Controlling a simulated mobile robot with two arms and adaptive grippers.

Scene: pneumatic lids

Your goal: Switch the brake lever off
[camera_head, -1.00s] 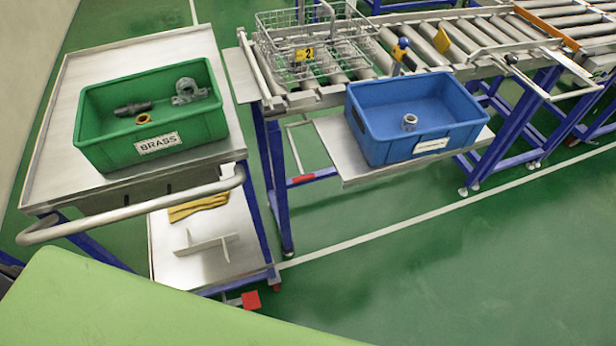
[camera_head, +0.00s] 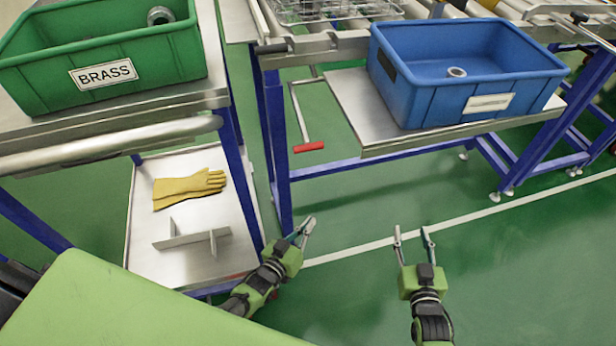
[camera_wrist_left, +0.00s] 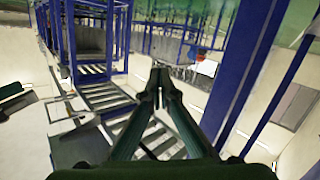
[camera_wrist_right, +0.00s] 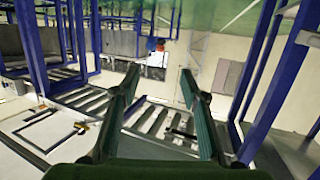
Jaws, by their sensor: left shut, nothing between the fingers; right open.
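A red-ended lever (camera_head: 309,147) on a thin bent rod hangs below the conveyor frame. I cannot tell whether this is the brake lever. Neither gripper touches a lever.
The trolley's steel lower shelf (camera_head: 145,220) holds yellow gloves (camera_head: 190,188) and a metal bracket (camera_head: 192,238). A green BRASS bin (camera_head: 170,65) stands above. A blue bin (camera_head: 430,105) rests on a side shelf (camera_head: 352,100). Blue legs (camera_head: 275,140) flank the red-ended lever. Floor at right is clear.

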